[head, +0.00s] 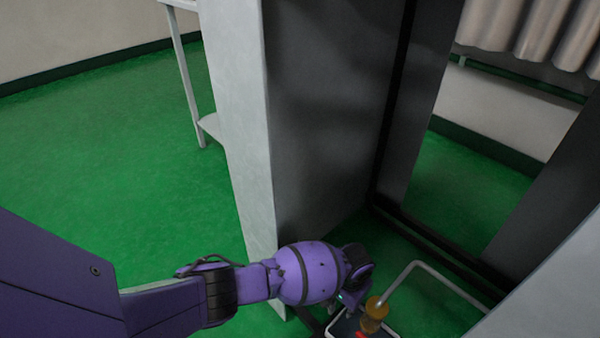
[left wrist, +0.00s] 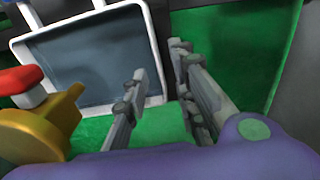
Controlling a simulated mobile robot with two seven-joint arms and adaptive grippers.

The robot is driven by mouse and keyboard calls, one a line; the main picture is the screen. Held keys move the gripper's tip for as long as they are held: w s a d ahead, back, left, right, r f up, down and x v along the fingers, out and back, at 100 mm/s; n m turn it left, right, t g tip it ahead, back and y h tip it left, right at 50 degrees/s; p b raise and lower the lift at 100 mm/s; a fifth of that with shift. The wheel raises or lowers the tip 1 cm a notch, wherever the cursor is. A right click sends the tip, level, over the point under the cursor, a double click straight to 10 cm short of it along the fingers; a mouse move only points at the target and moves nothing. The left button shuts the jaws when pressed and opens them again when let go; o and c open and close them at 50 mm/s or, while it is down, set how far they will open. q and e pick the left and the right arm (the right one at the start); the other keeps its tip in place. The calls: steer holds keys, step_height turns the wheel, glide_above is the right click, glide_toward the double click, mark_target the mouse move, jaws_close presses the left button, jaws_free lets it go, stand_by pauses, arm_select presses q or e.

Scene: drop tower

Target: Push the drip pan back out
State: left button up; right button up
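The drip pan appears to be the dark shallow tray with a pale rim. It lies low at the bottom of the head view (head: 346,325), partly hidden by my arm and cut off by the frame. In the left wrist view the pan (left wrist: 85,62) fills the upper left. My left gripper (head: 345,298) is low beside the pan. In the left wrist view its fingers (left wrist: 160,65) are apart, with the pan's right rim appearing between them. I cannot tell whether they touch it. My right gripper is not in view.
A yellow-orange rounded part (head: 376,309) with a red piece sits by the pan. A bent grey tube (head: 420,266) rises beside it. A tall grey panel (head: 320,110) and dark frame posts surround the spot. Open green floor (head: 110,150) lies to the left.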

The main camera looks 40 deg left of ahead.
mark_target(341, 326)
arm_select(q)
steer(key=f, duration=0.1)
steer(key=f+b, duration=0.1)
steer(key=shift+w+f, duration=0.2)
steer(key=shift+f, duration=0.2)
jaws_close()
